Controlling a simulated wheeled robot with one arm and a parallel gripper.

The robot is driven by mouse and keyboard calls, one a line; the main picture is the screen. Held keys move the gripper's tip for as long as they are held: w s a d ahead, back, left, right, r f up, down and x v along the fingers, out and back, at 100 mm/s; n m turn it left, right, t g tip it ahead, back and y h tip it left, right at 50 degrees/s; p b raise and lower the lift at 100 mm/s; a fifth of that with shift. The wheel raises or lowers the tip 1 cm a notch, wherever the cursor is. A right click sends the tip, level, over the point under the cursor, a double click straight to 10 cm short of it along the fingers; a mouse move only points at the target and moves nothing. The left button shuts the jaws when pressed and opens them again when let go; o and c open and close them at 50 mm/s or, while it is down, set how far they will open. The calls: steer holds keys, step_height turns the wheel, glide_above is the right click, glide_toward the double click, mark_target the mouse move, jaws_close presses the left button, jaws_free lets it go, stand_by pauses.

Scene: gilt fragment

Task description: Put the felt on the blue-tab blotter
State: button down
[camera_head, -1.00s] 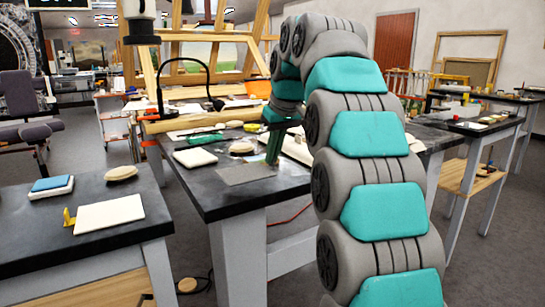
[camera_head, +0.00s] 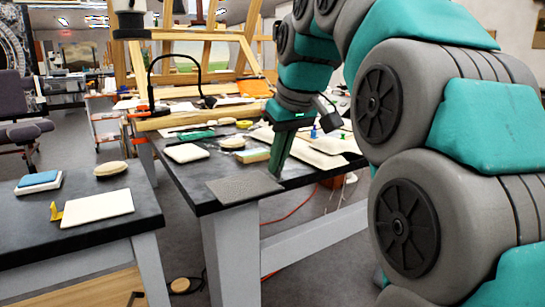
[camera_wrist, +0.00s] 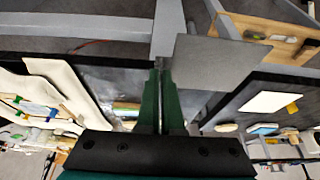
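The felt appears to be a thin grey square sheet (camera_head: 240,188) at the front edge of the middle table; it also shows in the wrist view (camera_wrist: 212,65). My gripper (camera_head: 275,174) is at its right edge, pointing down. In the wrist view my gripper's green fingers (camera_wrist: 162,85) are close together at the sheet's edge, and the grip looks closed on it. A blue tab (camera_head: 313,132) stands among cream boards (camera_head: 311,156) to the right, behind my gripper. Which board carries it is hard to tell.
A yellow tab (camera_head: 55,211) stands by a white board (camera_head: 98,207) on the left table. A green tab (camera_head: 343,136) is right of the blue one. A white block (camera_head: 187,152), an oval pad (camera_head: 232,143) and a yellow-edged block (camera_head: 253,156) lie near the sheet.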

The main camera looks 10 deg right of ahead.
steer(key=shift+s+r, duration=0.1)
steer(key=shift+s, duration=1.2)
